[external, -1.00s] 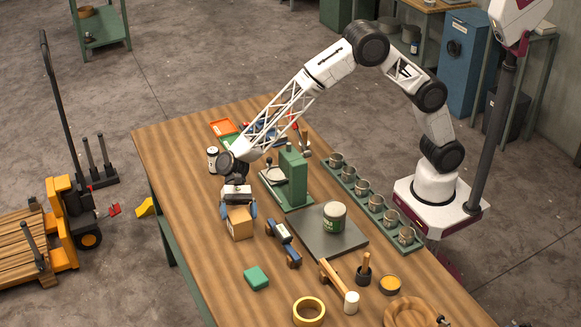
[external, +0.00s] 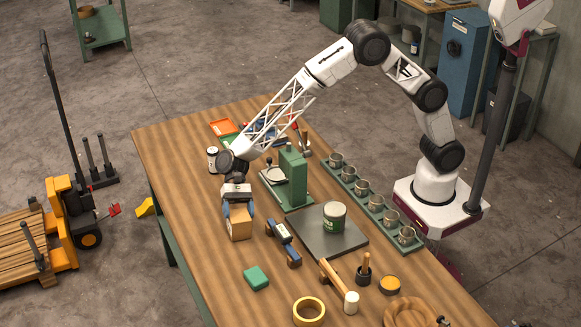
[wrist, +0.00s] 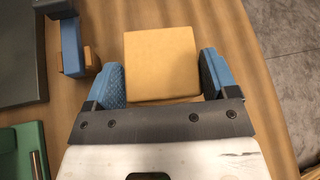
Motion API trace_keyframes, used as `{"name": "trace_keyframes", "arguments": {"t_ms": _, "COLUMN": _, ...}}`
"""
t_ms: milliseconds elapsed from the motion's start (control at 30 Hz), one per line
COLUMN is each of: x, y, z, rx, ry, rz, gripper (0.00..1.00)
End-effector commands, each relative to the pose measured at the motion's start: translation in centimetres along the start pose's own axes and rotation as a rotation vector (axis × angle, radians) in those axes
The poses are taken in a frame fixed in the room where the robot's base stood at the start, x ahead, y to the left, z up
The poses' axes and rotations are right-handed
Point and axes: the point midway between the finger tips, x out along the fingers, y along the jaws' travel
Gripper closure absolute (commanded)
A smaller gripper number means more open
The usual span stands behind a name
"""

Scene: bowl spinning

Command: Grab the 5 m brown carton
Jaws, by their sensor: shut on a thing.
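The brown carton (external: 240,230) is a small tan box on the wooden table, left of the green press. My gripper (external: 238,212) is over it with its blue-padded fingers closed against opposite sides. In the wrist view the carton (wrist: 160,62) sits between the two blue fingers of my gripper (wrist: 163,84), its top face square to the gripper. The carton appears to rest on the table. Its lower sides are partly hidden by the fingers.
A grey plate (external: 318,243) bears a green can (external: 334,215). The green press (external: 292,180) stands close behind. A green block (external: 256,277) lies in front. Bare table is at left.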

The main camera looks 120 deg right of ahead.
Motion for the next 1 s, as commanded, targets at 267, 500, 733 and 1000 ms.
{"name": "trace_keyframes", "arguments": {"t_ms": 267, "x": -1.5, "y": -0.9, "z": 2.9, "rx": -0.003, "ry": 0.0, "rz": -0.002, "gripper": 0.71}}
{"name": "trace_keyframes", "arguments": {"t_ms": 500, "x": -3.1, "y": -1.8, "z": 6.0, "rx": -0.003, "ry": 0.0, "rz": -0.001, "gripper": 0.71}}
{"name": "trace_keyframes", "arguments": {"t_ms": 733, "x": -4.0, "y": -2.3, "z": 7.7, "rx": -0.001, "ry": 0.0, "rz": 0.0, "gripper": 0.71}}
{"name": "trace_keyframes", "arguments": {"t_ms": 1000, "x": -4.2, "y": -2.4, "z": 8.1, "rx": 0.0, "ry": 0.0, "rz": 0.0, "gripper": 0.71}}
